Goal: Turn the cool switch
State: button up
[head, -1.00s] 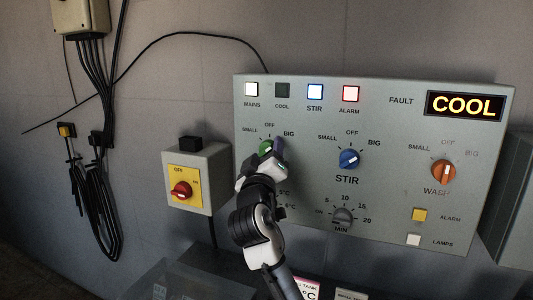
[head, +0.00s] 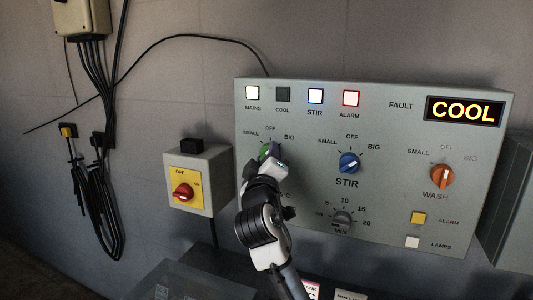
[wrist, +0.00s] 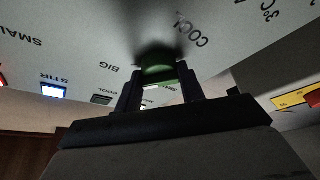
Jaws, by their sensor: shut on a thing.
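The cool switch is a green knob (head: 264,150) at the left of the grey control panel, with SMALL, OFF and BIG printed around it. My gripper (head: 270,155) is at this knob and covers most of it in the head view. In the wrist view, my gripper (wrist: 160,88) has a finger on each side of the green knob (wrist: 158,72) and is shut on it. The knob's pointer is hidden, so its setting cannot be read. The COOL lamp (head: 283,94) is dark. The display (head: 463,111) reads COOL.
The blue STIR knob (head: 348,162) is close on the right, with a grey dial (head: 342,217) below it. The orange WASH knob (head: 442,176) is farther right. A red switch on a yellow plate (head: 183,192) is at the left. MAINS, STIR and ALARM lamps are lit.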

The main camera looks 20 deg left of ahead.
jog(key=shift+d+r+n+g+p, duration=0.1)
jog(key=shift+n+g+p, duration=0.5)
jog(key=shift+n, duration=0.75)
jog(key=shift+a+r+n+g+p, duration=0.1)
jog(key=shift+n+g+p, duration=0.25)
jog(key=shift+n+p, duration=0.8)
jog(key=shift+d+r+n+g+p, duration=0.1)
jog(key=shift+n+g+p, duration=0.4)
jog(key=shift+n, duration=1)
jog(key=o, duration=1)
jog(key=shift+f, duration=0.1)
jog(key=shift+c, duration=0.2)
jog(key=shift+y, duration=0.3)
jog(key=b+v, duration=0.3)
jog(key=v, duration=1)
jog(key=shift+s, duration=0.35)
jog(key=shift+d, duration=0.1)
